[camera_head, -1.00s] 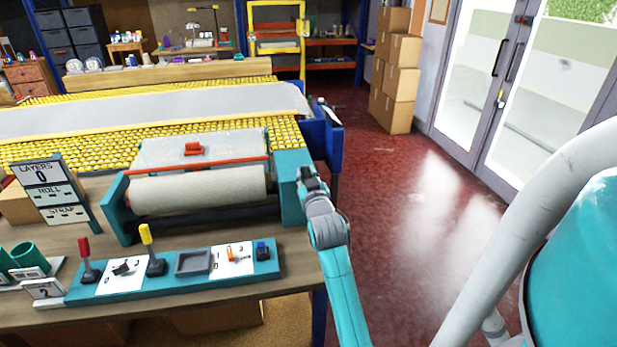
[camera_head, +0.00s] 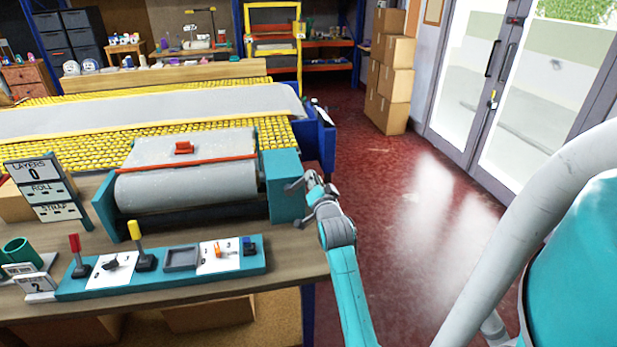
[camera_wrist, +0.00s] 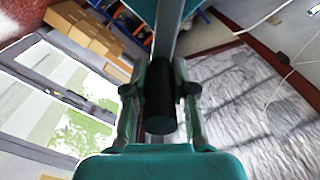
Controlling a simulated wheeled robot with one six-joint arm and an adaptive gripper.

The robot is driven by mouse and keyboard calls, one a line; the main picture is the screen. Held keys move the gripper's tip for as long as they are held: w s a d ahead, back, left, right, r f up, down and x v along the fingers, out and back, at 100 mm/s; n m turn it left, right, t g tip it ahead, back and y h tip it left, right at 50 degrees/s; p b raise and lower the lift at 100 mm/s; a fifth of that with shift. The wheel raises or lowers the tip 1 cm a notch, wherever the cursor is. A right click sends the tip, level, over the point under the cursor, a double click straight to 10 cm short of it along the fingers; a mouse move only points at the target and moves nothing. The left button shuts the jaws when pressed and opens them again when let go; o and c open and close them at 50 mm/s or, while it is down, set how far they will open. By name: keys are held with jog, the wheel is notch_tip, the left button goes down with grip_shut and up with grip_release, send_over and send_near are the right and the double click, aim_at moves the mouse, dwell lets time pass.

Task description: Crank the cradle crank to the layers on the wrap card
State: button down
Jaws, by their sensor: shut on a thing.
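The cradle holds a wide pale roll (camera_head: 187,188) between teal end blocks; the right block (camera_head: 285,187) faces my gripper (camera_head: 303,203). In the wrist view, my gripper (camera_wrist: 160,95) is shut on the black crank handle (camera_wrist: 160,108), which lies between its fingers. The crank is mostly hidden behind my gripper in the head view. The counter board (camera_head: 40,175) reads LAYERS 0, with ROLL and STRAP lines below. A small card (camera_head: 37,284) at the front left shows a 2; its smaller print is too small to read.
A teal control strip (camera_head: 160,275) with a red lever (camera_head: 77,255) and a yellow lever (camera_head: 140,247) lies in front of the cradle. Red floor right of the bench is open; stacked boxes (camera_head: 390,75) stand behind.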

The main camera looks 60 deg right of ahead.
jog(key=shift+s+d+f+m, duration=0.2)
jog(key=shift+f+m, duration=0.6)
jog(key=shift+m, duration=0.05)
jog(key=shift+s+d+f+m, duration=0.2)
jog(key=shift+s+f+m, duration=0.05)
jog(key=shift+f+m, duration=0.55)
jog(key=shift+s+d+f+m, duration=0.2)
jog(key=shift+f+m, duration=0.55)
jog(key=shift+m, duration=0.1)
jog(key=shift+f, duration=0.1)
jog(key=c, duration=0.9)
grip_release()
jog(key=shift+c, duration=0.2)
